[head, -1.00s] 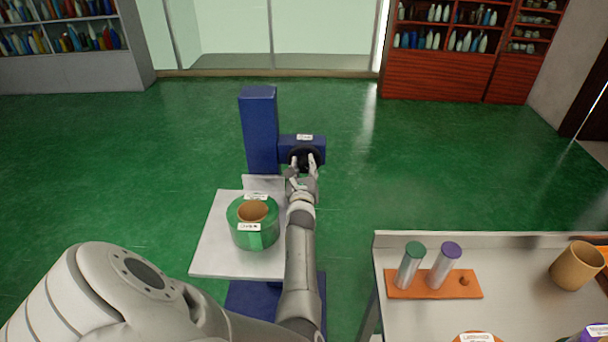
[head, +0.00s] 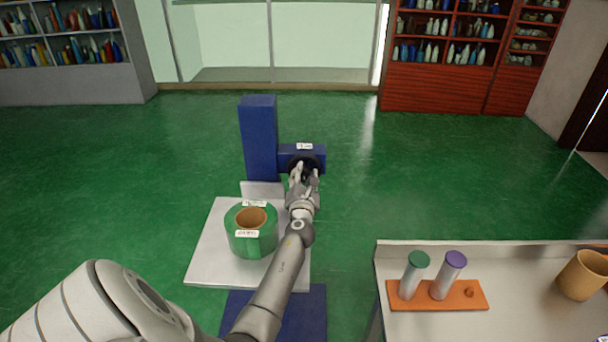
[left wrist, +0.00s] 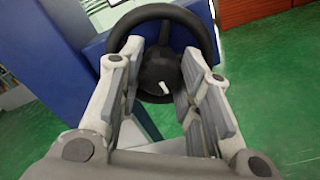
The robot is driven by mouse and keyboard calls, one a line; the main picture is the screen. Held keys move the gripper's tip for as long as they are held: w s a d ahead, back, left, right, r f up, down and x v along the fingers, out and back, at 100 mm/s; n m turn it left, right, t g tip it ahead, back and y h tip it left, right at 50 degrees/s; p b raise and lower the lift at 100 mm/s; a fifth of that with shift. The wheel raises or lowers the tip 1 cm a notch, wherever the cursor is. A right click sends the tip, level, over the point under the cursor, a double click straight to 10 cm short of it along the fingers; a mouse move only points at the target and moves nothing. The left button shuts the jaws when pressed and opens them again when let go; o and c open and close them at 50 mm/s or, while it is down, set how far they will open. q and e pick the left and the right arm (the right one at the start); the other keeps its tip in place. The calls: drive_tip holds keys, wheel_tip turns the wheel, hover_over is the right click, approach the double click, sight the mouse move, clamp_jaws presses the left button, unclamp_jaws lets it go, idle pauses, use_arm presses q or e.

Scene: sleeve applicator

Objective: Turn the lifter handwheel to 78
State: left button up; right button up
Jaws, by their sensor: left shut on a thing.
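The lifter is a blue column (head: 259,140) with a blue side arm (head: 288,153) that carries the black handwheel (head: 318,166). In the left wrist view the handwheel (left wrist: 172,12) is a black ring around a dark hub (left wrist: 158,72) with a small white mark. My left gripper (head: 299,170) is at the wheel; in the left wrist view its fingers (left wrist: 157,75) straddle the hub inside the rim and are shut on the handwheel. No number scale can be read. My right gripper is not in view.
A green roll (head: 251,240) with a brown core sits on the lifter's pale platform (head: 206,264). At right, a grey table (head: 530,328) holds an orange rack (head: 455,304) with green-capped and purple-capped cylinders, and a tan cup (head: 581,275). Green floor (head: 420,180) is free behind.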

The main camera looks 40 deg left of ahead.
use_arm(q)
drive_tip(key=shift+f+m, duration=0.1)
drive_tip(key=shift+m, duration=0.5)
drive_tip(key=o, duration=1)
drive_tip(key=v, duration=1.2)
